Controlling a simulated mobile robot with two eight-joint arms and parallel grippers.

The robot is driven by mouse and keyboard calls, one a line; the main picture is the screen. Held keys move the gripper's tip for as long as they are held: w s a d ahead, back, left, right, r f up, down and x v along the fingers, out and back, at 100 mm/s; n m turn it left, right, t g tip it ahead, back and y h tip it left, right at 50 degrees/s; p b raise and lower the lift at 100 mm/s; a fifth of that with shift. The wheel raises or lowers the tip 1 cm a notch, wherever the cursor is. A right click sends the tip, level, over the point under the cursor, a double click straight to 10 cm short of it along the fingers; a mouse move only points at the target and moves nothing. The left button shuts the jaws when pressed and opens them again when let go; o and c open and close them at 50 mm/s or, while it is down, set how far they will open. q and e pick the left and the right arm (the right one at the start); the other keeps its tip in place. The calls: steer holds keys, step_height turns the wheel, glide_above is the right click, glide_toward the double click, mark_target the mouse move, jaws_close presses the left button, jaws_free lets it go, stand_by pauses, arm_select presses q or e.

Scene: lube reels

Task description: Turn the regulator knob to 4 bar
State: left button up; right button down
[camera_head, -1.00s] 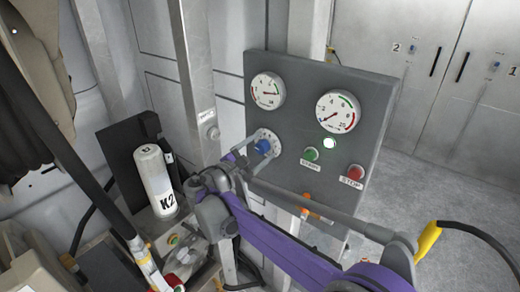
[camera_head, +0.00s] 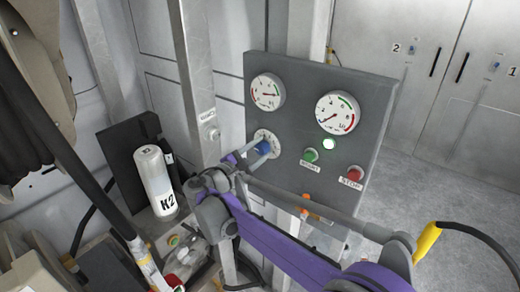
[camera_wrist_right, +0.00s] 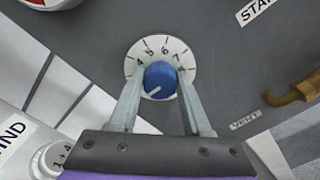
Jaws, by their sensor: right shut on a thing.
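The regulator knob (camera_head: 262,147) is blue and sits in a white numbered dial at the lower left of the grey panel. My right gripper (camera_head: 258,152) is shut on it. In the right wrist view the knob (camera_wrist_right: 161,76) sits between my two finger tips, one on each side. Its white line points to the lower left, below the 4 on the dial (camera_wrist_right: 160,50). The lower part of the dial is hidden by the knob and fingers. The left gauge (camera_head: 267,92) has its needle pointing right. The right gauge (camera_head: 337,113) has its needle pointing lower left. My left gripper is out of view.
A green button (camera_head: 310,156), a red stop button (camera_head: 355,174) and a lit white lamp (camera_head: 329,143) are on the panel right of the knob. A brass fitting (camera_wrist_right: 292,94) is near the VENT label. A white K2 cylinder (camera_head: 153,179) stands at left.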

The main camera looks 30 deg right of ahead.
steer(key=m+p, duration=0.1)
steer(key=m, duration=0.1)
steer(key=shift+r+m, duration=0.1)
steer(key=shift+m, duration=0.3)
steer(key=m+p, duration=0.2)
steer(key=m, duration=0.1)
steer(key=shift+m, duration=0.3)
steer(key=m+p, duration=0.1)
steer(key=m, duration=0.2)
steer(key=shift+m, duration=0.3)
steer(key=shift+m+p, duration=0.5)
steer(key=shift+m, duration=1.4)
steer(key=shift+c, duration=1.8)
jaws_free()
